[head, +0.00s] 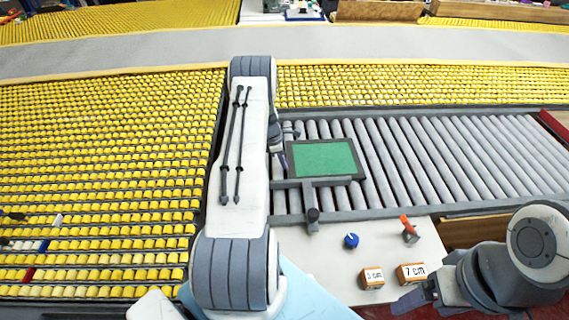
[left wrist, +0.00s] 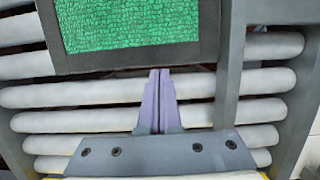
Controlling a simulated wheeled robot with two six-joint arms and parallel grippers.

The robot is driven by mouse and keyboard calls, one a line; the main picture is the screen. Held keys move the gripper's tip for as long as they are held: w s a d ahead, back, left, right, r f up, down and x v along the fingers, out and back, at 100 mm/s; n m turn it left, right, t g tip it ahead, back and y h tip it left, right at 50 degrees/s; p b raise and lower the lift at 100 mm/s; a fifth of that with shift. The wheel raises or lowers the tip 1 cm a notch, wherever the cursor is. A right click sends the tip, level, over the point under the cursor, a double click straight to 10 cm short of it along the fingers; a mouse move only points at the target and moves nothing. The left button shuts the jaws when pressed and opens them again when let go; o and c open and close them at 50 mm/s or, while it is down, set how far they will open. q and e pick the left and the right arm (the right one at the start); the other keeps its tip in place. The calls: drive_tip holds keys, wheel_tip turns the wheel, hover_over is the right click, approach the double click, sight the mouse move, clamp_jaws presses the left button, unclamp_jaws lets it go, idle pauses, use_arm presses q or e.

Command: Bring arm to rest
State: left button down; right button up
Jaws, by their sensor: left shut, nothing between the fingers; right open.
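My left arm reaches across the middle of the head view, and its gripper (head: 284,146) is partly hidden beside the left edge of a dark-framed green panel (head: 324,158). In the left wrist view the purple fingers of my left gripper (left wrist: 159,72) are shut together with nothing between them. Their tips are at the lower edge of the panel's dark frame (left wrist: 130,55); I cannot tell whether they touch. My right gripper (head: 409,298) is at the lower right of the head view, open and empty, near the wooden blocks.
Grey rollers (head: 450,150) lie under and right of the panel. Yellow rollers (head: 100,170) fill the left.

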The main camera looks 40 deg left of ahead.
use_arm(q)
drive_tip(key=p+v, duration=0.6)
drive_tip(key=v, duration=0.3)
drive_tip(key=w+d+r+m+b, duration=0.1)
drive_tip(key=w+d+r+m, duration=0.1)
drive_tip(key=d+r+m, duration=0.4)
drive_tip(key=w+d+r+m+b, duration=0.1)
drive_tip(key=w+d+r, duration=0.15)
drive_tip(key=d, duration=0.65)
drive_tip(key=s+d+r+m+g+b, duration=0.1)
drive_tip(key=s+d+r+m, duration=0.25)
drive_tip(key=d, duration=0.45)
drive_tip(key=s+d+r+m, duration=0.2)
drive_tip(key=d+r+m, duration=0.3)
drive_tip(key=d, duration=0.3)
drive_tip(key=s+d+r+m+g+b, duration=0.1)
drive_tip(key=s+d+r+m, duration=0.1)
drive_tip(key=s+d+m, duration=0.4)
drive_tip(key=s+d+r+m+b, duration=0.1)
drive_tip(key=s+d+r+m, duration=0.3)
drive_tip(key=s, duration=0.3)
drive_tip(key=s+d+f+m+y, duration=0.1)
drive_tip(key=s+d+m, duration=0.1)
drive_tip(key=s+m, duration=0.6)
drive_tip(key=s, duration=0.6)
drive_tip(key=shift+d+m+b, duration=0.3)
drive_tip(key=shift+m+b, duration=0.05)
drive_tip(key=shift+b, duration=0.05)
